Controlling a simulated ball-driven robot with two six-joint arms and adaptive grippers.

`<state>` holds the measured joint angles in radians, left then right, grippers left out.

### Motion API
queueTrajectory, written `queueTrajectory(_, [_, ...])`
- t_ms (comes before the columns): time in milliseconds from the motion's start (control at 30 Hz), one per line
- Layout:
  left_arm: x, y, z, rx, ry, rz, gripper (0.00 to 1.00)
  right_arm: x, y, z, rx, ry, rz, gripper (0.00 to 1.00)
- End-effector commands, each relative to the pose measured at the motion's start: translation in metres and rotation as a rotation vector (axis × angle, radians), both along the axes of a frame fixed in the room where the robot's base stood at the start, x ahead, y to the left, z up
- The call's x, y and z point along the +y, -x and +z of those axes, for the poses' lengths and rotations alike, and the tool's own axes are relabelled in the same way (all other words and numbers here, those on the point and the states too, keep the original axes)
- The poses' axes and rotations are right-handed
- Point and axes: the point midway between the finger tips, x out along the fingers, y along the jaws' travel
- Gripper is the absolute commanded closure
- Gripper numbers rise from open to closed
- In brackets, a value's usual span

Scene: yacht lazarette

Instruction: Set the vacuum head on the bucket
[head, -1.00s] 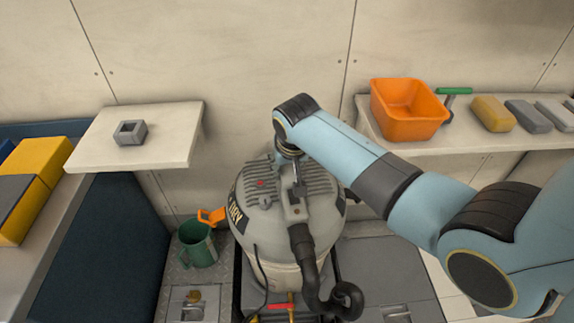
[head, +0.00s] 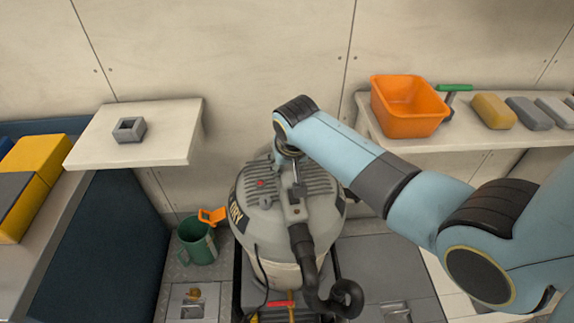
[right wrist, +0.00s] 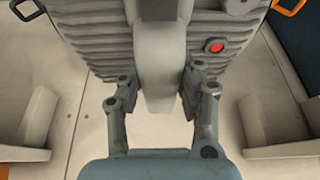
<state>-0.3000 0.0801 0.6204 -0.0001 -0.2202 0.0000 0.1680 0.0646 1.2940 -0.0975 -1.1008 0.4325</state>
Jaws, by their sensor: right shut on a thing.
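The vacuum head (head: 268,203) is a grey ribbed dome with a red button, at the middle of the head view. It sits over the bucket (head: 283,274), whose pale lower wall shows below it. Whether the rims are fully seated I cannot tell. My right gripper (head: 290,168) comes down from above onto the head's top handle and mostly hides behind my own wrist. In the right wrist view the gripper (right wrist: 160,96) has its fingers on both sides of the grey handle (right wrist: 160,60). An orange latch (head: 212,216) sticks out at the left side. My left gripper is out of view.
A black hose (head: 312,268) hangs in front of the vacuum. A green jug (head: 197,241) stands on the floor at left. A shelf (head: 85,151) holds a grey square block (head: 129,129). The right shelf (head: 458,148) holds an orange tub (head: 407,109) and several small blocks.

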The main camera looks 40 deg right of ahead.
Motion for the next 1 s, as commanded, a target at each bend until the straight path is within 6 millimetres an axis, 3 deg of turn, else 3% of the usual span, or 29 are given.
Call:
queueTrajectory(100, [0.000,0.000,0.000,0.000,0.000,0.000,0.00,0.000,-0.003,0.003,-0.008,0.001,0.001,1.00])
queueTrajectory(133, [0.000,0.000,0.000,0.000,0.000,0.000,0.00,0.000,-0.003,0.003,-0.008,0.001,0.001,0.62])
queueTrajectory(300, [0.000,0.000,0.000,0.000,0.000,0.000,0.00,0.000,-0.002,0.002,-0.005,0.000,0.001,0.40])
queueTrajectory(667, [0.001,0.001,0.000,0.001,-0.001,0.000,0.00,0.001,0.002,0.003,0.002,-0.001,0.000,0.38])
queueTrajectory(767, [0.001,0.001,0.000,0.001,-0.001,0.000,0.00,0.003,0.006,0.014,0.000,-0.001,0.000,0.38])
queueTrajectory(1000, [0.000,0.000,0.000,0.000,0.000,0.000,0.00,0.010,0.023,0.061,-0.004,-0.001,0.000,0.38])
